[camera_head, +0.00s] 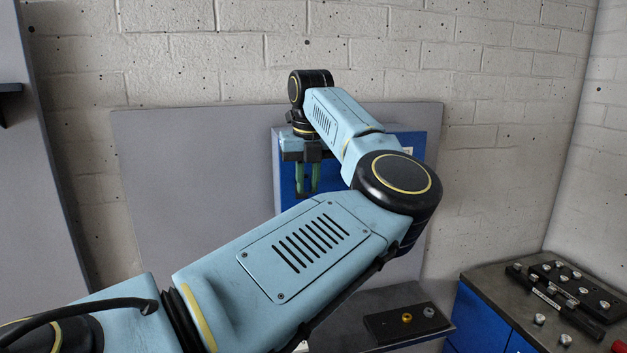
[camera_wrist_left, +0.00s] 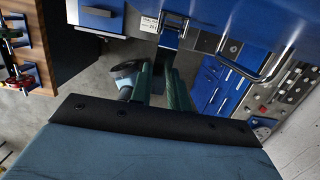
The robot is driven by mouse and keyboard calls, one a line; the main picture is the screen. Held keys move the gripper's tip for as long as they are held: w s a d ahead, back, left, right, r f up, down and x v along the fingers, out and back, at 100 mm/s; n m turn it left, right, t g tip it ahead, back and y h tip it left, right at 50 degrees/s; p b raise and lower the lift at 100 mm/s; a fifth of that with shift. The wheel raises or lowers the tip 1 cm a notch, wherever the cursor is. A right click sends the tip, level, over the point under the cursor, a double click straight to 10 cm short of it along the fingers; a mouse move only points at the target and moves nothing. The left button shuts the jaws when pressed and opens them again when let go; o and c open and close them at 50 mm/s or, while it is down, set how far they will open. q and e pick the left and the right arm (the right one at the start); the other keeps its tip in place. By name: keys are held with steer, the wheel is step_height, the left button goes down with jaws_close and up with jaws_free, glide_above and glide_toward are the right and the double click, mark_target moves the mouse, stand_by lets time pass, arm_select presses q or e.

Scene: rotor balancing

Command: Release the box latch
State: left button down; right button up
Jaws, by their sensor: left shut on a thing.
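The blue box (camera_head: 290,165) is mounted on a grey panel on the brick wall. My left gripper (camera_head: 306,190) hangs in front of its left part, green fingers pointing down, with my arm covering much of the box. In the left wrist view the box (camera_wrist_left: 225,18) fills the top edge, with a white label (camera_wrist_left: 148,23) and a metal handle (camera_wrist_left: 255,68). A small blue and dark latch (camera_wrist_left: 171,36) sits at the fingers' (camera_wrist_left: 160,80) far ends. The left gripper is shut on the latch, though the exact contact is hard to see. My right gripper is out of view.
The grey panel (camera_head: 185,200) leaves free room left of the box. A bench (camera_head: 500,275) with a black fixture (camera_head: 565,290) and metal knobs stands at the right. A dark block (camera_head: 405,323) with small brass and grey parts lies low in the middle.

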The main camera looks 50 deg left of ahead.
mark_target(310, 190)
arm_select(q)
steer(key=c, duration=1.3)
jaws_free()
steer(key=r, duration=0.4)
steer(key=d+r, duration=0.1)
steer(key=r, duration=0.4)
steer(key=s+r+b, duration=0.1)
steer(key=r, duration=0.3)
steer(key=shift+d+r, duration=0.15)
steer(key=shift+d, duration=0.25)
